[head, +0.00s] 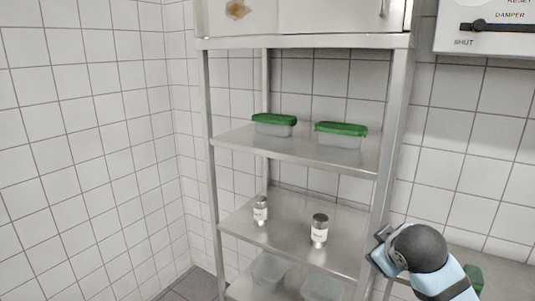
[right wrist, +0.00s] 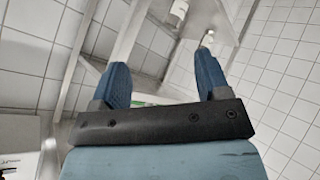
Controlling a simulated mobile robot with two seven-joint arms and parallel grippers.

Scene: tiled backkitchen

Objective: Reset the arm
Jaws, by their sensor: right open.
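My right arm comes in at the lower right of the head view, with its gripper (head: 381,248) in front of the shelf rack's right post. In the right wrist view the gripper (right wrist: 163,80) has its two blue fingers spread wide, with nothing held between them. My left gripper is in neither view.
A metal shelf rack (head: 296,152) holds two green-lidded tubs (head: 273,125) (head: 341,135), two jars (head: 261,210) (head: 319,230) below, and clear containers (head: 269,270) lowest. A counter (head: 500,270) with a green object (head: 474,278) lies right. A control panel (head: 485,28) hangs upper right.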

